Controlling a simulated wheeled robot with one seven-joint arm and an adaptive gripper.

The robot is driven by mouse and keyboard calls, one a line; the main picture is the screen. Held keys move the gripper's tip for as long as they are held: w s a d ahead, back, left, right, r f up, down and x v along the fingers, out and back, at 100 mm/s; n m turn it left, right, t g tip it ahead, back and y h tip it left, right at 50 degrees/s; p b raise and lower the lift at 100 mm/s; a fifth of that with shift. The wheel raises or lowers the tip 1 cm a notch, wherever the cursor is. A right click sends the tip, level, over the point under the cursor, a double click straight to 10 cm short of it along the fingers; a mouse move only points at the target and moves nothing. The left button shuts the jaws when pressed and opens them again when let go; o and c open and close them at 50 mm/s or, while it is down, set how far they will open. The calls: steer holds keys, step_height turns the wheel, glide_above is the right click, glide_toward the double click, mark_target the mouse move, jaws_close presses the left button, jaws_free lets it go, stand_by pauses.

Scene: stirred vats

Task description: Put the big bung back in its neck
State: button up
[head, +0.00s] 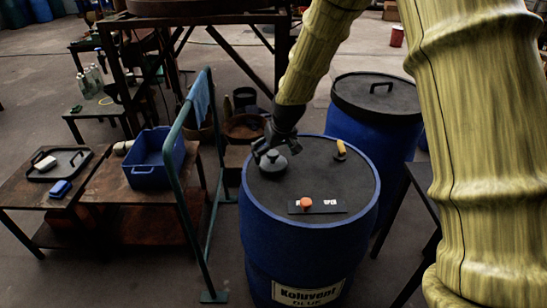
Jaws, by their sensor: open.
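A blue drum (262,235) with a dark top (335,180) and a label reading "Koluvent BLUE" stands in front of me. A dark grey round piece with a raised middle, seemingly the big bung (272,166), is at the left of the drum top. I cannot tell whether it sits in a neck or on the surface. My gripper (275,151) is open and points down right at this piece, with its fingers at the raised middle. Contact cannot be made out. The gripper partly hides the piece.
A black plate (332,207) with an orange knob (306,202) lies at the drum top's front. A yellow-topped piece (341,148) is at its back right. A green rail (190,190) stands left of the drum, and a lidded blue drum (372,125) stands behind.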

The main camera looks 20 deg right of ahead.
steer(key=v, duration=0.9)
steer(key=shift+s+r, duration=0.15)
steer(key=shift+r, duration=0.25)
stand_by(0.9)
